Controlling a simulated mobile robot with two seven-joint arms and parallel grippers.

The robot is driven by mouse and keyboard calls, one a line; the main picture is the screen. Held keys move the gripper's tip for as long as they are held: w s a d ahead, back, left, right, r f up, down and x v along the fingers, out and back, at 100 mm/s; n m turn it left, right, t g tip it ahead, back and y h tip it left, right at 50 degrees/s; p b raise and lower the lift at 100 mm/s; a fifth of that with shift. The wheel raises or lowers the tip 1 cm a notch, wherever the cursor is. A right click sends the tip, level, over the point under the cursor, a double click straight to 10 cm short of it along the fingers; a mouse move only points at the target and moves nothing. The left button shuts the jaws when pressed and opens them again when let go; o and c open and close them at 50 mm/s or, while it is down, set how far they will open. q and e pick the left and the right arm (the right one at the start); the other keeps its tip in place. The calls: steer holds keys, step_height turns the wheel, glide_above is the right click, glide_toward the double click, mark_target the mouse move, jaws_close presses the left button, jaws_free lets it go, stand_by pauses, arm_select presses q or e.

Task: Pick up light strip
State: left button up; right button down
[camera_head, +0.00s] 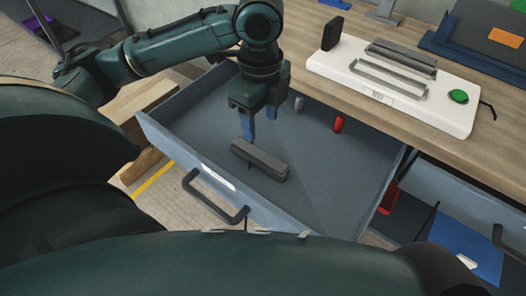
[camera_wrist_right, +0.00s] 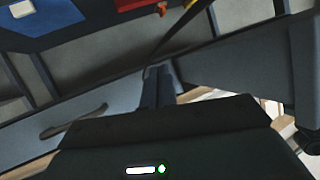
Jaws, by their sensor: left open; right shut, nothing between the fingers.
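A dark grey bar (camera_head: 260,160), which looks like the light strip, lies on the floor of an open grey-blue drawer (camera_head: 205,178), near its front. My left gripper (camera_head: 259,124) is open, with blue fingers pointing down. It is just above and behind the bar in the head view, with nothing between its fingers. I cannot tell whether a fingertip touches the bar. My right gripper (camera_wrist_right: 160,72) shows in the right wrist view, shut and empty, over drawer edges. It is not clearly visible in the head view.
The drawer has a black handle (camera_head: 215,200). A red-tipped tool (camera_head: 338,124) is at its back. On the wooden bench (camera_head: 300,45) above stands a white device (camera_head: 440,110) with a green button (camera_head: 458,96) and grey bars. A second drawer at right holds a blue sheet (camera_head: 465,245).

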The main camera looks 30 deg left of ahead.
arm_select(q)
step_height(320, 180, down, 6)
steer(key=shift+s+b, duration=0.1)
steer(key=shift+b, duration=0.55)
steer(key=f, duration=0.1)
steer(key=f+b, duration=0.1)
steer(key=f, duration=0.1)
steer(key=a+f, duration=0.1)
steer(key=f, duration=0.1)
steer(key=shift+w+f+b, duration=0.1)
steer(key=shift+w+b, duration=0.25)
steer(key=shift+c, duration=0.5)
steer(key=c, duration=1)
